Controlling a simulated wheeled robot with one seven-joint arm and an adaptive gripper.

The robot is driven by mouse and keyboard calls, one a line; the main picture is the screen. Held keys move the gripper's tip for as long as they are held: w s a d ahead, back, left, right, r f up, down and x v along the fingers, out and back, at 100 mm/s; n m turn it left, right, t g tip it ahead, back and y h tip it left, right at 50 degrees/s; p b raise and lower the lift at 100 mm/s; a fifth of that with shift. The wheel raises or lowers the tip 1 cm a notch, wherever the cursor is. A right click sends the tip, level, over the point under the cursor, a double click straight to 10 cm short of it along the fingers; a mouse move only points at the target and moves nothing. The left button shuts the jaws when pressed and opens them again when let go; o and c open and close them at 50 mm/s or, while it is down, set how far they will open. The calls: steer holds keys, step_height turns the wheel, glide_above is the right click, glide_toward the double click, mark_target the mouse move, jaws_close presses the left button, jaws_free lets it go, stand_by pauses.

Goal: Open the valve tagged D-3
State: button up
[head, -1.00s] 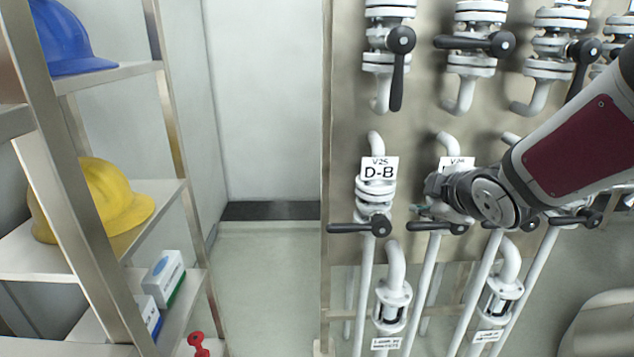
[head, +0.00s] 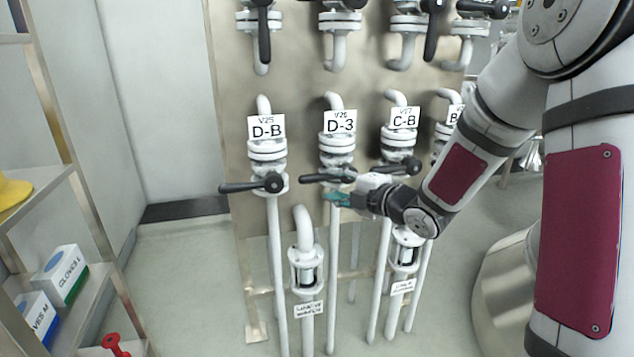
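The valve tagged D-3 (head: 337,145) is in the lower row of the panel, second from the left, with its white tag (head: 340,121) above the body. Its black lever (head: 322,178) points left, roughly level, across the vertical white pipe. My gripper (head: 338,199) reaches in from the right, its teal fingertips just below the lever near its pivot. The fingertips look small and overlap the pipe in this view. I cannot tell whether they touch the lever or how far apart they are.
Valve D-B (head: 267,150) is left of D-3, its lever (head: 250,185) also level. Valve C-B (head: 400,145) is right, partly behind my gripper. A shelf (head: 40,190) with glove boxes (head: 60,275) stands left, with open floor before the panel.

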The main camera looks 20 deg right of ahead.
mark_target(318, 179)
steer(key=b+x, duration=0.1)
steer(key=x, duration=0.7)
jaws_close()
